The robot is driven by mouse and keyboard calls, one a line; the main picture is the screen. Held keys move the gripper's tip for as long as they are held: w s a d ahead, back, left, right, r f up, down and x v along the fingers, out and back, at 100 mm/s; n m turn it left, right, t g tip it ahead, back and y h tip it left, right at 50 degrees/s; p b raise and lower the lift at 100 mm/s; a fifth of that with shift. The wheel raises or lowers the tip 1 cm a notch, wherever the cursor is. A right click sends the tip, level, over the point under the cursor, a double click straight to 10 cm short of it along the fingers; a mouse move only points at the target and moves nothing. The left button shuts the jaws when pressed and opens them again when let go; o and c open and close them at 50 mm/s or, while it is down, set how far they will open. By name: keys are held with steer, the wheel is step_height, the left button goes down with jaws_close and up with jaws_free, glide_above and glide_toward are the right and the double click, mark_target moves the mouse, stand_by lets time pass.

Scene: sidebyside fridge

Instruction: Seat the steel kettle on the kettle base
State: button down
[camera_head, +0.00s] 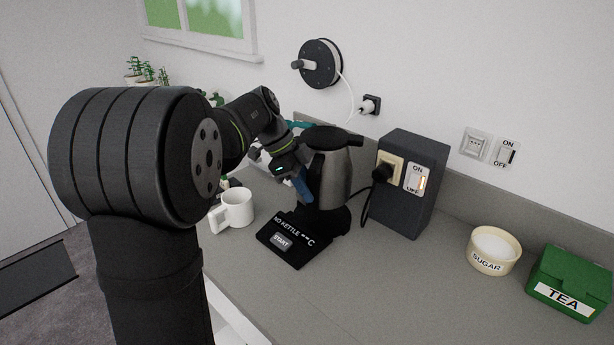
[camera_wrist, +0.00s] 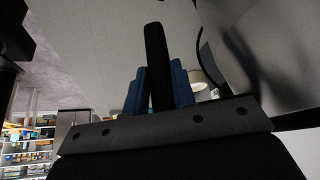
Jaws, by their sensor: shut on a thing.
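The steel kettle (camera_head: 332,180), with a black lid and spout, is upright over the round rear part of the black kettle base (camera_head: 292,256). I cannot tell whether it touches the base. The base display reads "NO KETTLE" above a START button. In the wrist view, the blue fingers (camera_wrist: 160,92) are shut on the black kettle handle (camera_wrist: 155,50). The kettle's steel body (camera_wrist: 272,45) fills the right of that view. The kettle's underside is hidden.
A white mug (camera_head: 236,208) stands left of the base. A dark socket box (camera_head: 408,205) with a plug and an ON/OFF switch stands close right of the kettle. A sugar bowl (camera_head: 492,252) and a green tea box (camera_head: 572,280) are farther right. The front counter is clear.

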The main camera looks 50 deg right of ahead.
mark_target(307, 213)
stand_by(0.3)
steer(key=shift+f, duration=3.85)
steer(key=c, duration=1.1)
jaws_free()
steer(key=shift+f, duration=0.15)
steer(key=v, duration=1.7)
steer(key=shift+r, duration=0.35)
